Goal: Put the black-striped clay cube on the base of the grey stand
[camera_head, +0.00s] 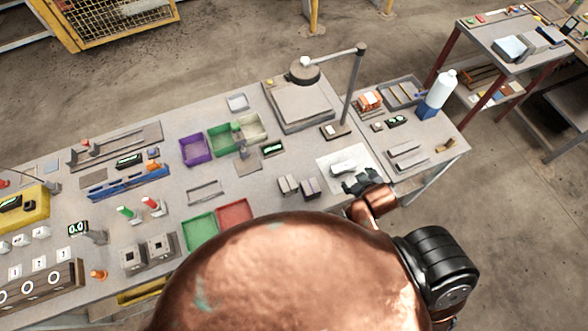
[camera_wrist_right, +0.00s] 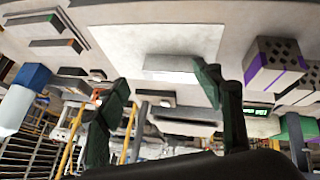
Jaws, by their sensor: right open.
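My right gripper (camera_head: 362,182) is at the white sheet near the table's front right. In the right wrist view, which is upside down, its dark green fingers (camera_wrist_right: 163,78) are open and apart. A pale grey block (camera_wrist_right: 182,64) lies on the sheet beyond the fingers, with nothing seen held. I cannot make out a black stripe. My left gripper is not in view.
A copper part of mine hides the front middle of the table. A white bottle (camera_head: 440,90) stands on a blue block at the right. Grey slabs (camera_head: 406,153) lie right of the sheet. Purple (camera_head: 194,150), green and red bins stand left of the cubes.

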